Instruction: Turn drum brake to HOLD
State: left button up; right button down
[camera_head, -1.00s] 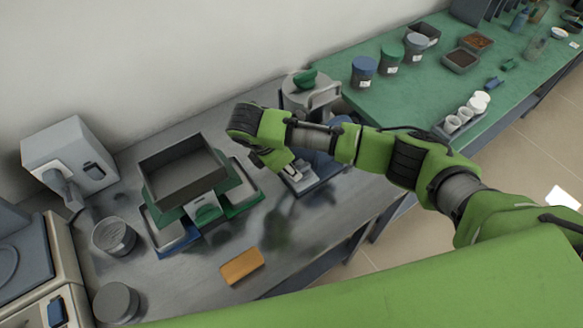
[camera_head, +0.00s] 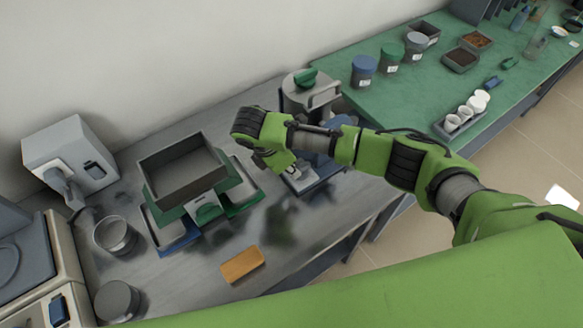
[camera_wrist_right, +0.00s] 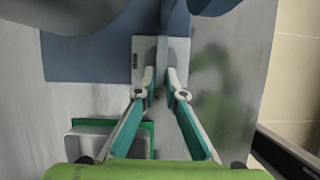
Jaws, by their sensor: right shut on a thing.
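My right gripper (camera_head: 294,176) reaches down to a blue-based machine (camera_head: 338,126) on the grey bench. In the right wrist view, the fingertips (camera_wrist_right: 162,88) are shut on a narrow grey brake lever (camera_wrist_right: 161,64). The lever stands over a light grey plate (camera_wrist_right: 143,58) with a small dark label, on the blue base (camera_wrist_right: 88,55). My gripper and wrist hide most of the lever in the head view. No HOLD marking is readable. My left gripper is not in view.
A grey canister with a green knob (camera_head: 305,78) stands behind my right wrist. A dark tray (camera_head: 184,165) sits on a green stand at the left. An orange block (camera_head: 242,265) lies near the bench's front. Jars and trays stand on the green bench (camera_head: 400,98).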

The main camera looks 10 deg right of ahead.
jog(key=m, duration=0.2)
jog(key=w+m+g+p, duration=0.1)
jog(key=m, duration=0.1)
jog(key=shift+a+g, duration=0.15)
jog(key=shift+g, duration=0.15)
jog(key=m, duration=0.1)
jog(key=m+g, duration=0.1)
jog(key=m, duration=0.1)
jog(key=shift+w, duration=0.4)
jog(key=shift+w+d+m+g+b, duration=0.15)
jog(key=shift+m+g+b, duration=0.15)
jog(key=shift+m, duration=0.5)
jog(key=shift+w+d+m+g+b, duration=0.15)
jog(key=shift+m+g+b, duration=0.15)
jog(key=shift+m, duration=0.5)
jog(key=c, duration=2.1)
grip_release()
